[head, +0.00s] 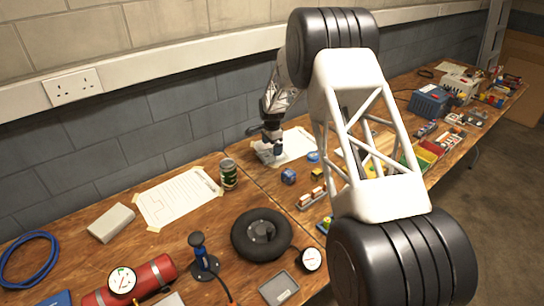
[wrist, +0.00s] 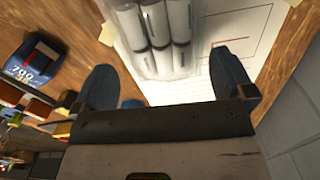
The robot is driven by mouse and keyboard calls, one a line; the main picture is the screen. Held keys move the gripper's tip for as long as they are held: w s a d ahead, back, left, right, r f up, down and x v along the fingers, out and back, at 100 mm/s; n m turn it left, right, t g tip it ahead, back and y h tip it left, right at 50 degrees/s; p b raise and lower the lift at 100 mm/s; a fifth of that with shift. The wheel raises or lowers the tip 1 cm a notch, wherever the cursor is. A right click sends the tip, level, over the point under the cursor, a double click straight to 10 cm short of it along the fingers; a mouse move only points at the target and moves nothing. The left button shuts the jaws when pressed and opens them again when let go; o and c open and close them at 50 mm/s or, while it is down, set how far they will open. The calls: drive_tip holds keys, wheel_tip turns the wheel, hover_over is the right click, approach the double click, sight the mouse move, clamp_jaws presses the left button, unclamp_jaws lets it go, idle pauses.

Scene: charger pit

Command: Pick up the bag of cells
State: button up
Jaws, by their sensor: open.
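The bag of cells (wrist: 155,35) is a clear bag holding several grey cylinders in rows, lying on a white printed sheet (wrist: 215,85) in the wrist view. Its upper end is cut off by the picture edge. In the head view a pale grey bit of the bag (head: 264,156) shows beneath my gripper (head: 271,146), which hides most of it. In the wrist view my gripper (wrist: 165,78) is open, its two blue fingers apart, one to each side of the bag's near end. Nothing is held. Whether the fingers touch the bag cannot be told.
A small blue box (head: 288,175) stands close by on the wooden bench, with a yellow block (head: 317,174) near it. The block wall (head: 190,120) is close behind. Coloured bins (head: 428,155) stand to the right.

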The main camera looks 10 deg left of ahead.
sight(272, 152)
drive_tip(key=shift+f, duration=2.35)
drive_tip(key=shift+c, duration=0.5)
drive_tip(key=c, duration=0.8)
drive_tip(key=shift+r, duration=0.15)
drive_tip(key=shift+r, duration=4.9)
